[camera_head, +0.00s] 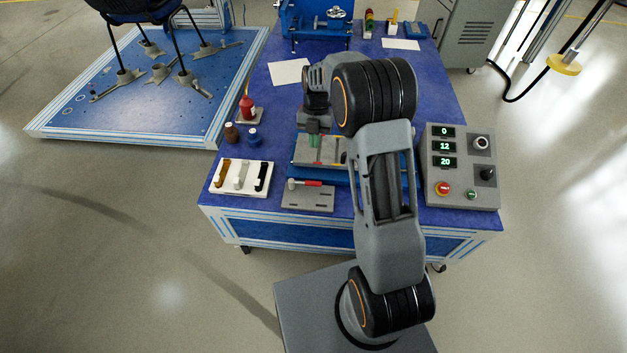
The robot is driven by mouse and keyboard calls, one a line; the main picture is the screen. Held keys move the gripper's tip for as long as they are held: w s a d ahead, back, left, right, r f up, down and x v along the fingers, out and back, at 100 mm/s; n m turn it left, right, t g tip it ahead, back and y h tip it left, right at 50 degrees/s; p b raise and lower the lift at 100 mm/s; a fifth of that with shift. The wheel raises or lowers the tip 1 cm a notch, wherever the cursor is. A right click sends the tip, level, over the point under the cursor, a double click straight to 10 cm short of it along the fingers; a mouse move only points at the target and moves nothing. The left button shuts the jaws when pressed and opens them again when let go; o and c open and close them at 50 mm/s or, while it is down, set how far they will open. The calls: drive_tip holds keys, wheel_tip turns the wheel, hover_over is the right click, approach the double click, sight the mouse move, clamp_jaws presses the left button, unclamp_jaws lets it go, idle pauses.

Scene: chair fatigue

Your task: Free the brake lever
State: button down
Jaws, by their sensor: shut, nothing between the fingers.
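A small lever with a red grip (307,184) lies across a grey plate at the front edge of the blue table; it may be the brake lever, but I cannot tell for certain. My gripper (314,127) points down over the blue fixture in the middle of the table, behind the red-gripped lever and apart from it. It is shut and empty; its fingertips are small and hard to make out. The blue fixture (303,165) carries a light plate with green and red parts. My arm hides its right part.
A white tray (225,189) with several handles stands left of the lever. A control box (462,168) with displays stands right. A blue machine (315,22) and paper sheets lie farther back.

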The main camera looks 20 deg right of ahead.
sight(307, 183)
drive_tip(key=shift+w+f+n, duration=0.2)
drive_tip(key=shift+f+n, duration=0.2)
drive_tip(key=shift+f, duration=0.25)
drive_tip(key=shift+w+f+n, duration=0.15)
drive_tip(key=shift+f+n, duration=0.25)
drive_tip(key=shift+f, duration=0.2)
drive_tip(key=b+x, duration=0.3)
drive_tip(key=x, duration=0.7)
drive_tip(key=shift+s+b, duration=0.1)
drive_tip(key=shift+b, duration=0.2)
drive_tip(key=shift+a, duration=0.15)
